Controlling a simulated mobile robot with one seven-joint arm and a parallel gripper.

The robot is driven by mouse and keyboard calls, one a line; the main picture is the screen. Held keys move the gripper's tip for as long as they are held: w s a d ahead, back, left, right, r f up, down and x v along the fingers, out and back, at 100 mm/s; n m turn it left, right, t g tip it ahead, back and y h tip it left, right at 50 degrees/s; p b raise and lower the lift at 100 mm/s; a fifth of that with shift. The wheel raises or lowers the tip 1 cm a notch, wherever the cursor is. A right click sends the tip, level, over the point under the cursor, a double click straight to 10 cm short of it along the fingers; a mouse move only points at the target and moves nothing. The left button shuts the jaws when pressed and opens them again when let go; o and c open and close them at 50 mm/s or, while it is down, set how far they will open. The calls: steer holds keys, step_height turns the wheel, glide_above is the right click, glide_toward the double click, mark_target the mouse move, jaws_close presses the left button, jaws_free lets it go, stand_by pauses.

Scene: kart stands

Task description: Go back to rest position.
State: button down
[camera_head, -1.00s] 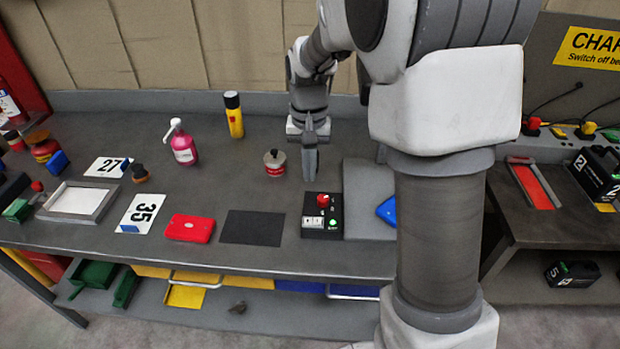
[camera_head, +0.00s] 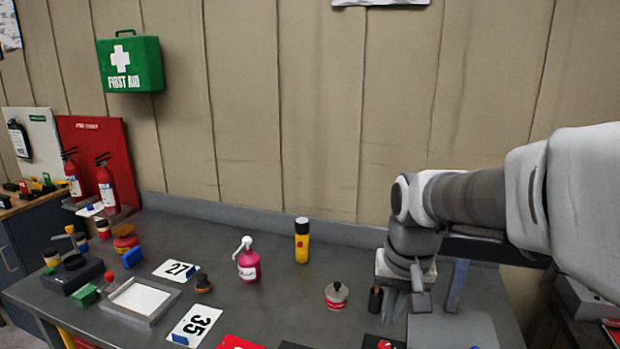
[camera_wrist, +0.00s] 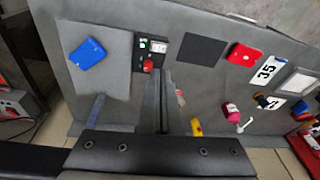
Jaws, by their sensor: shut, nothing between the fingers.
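My gripper (camera_head: 404,306) hangs from my arm over the back right of the workbench, pointing down, with nothing held. In the wrist view its two fingers (camera_wrist: 162,100) lie side by side, shut. The red-labelled can (camera_head: 336,296) stands left of the gripper. The control box with a red button shows at the bottom edge of the head view and whole in the wrist view (camera_wrist: 150,50), ahead of the fingertips.
A pink pump bottle (camera_head: 248,262) and a yellow canister (camera_head: 302,240) stand upright left of my gripper. A grey-blue bar (camera_head: 456,286) stands close on its right. The first aid box (camera_head: 130,64) hangs on the wall; fire extinguishers (camera_head: 106,186) stand far left.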

steer(key=s+r+n+t, duration=0.2)
steer(key=s+r+t, duration=0.1)
steer(key=s, duration=1)
steer(key=shift+s+d+r, duration=0.2)
steer(key=shift+s+d, duration=0.05)
steer(key=shift+s, duration=0.1)
steer(key=shift+w+d, duration=0.1)
stand_by(0.7)
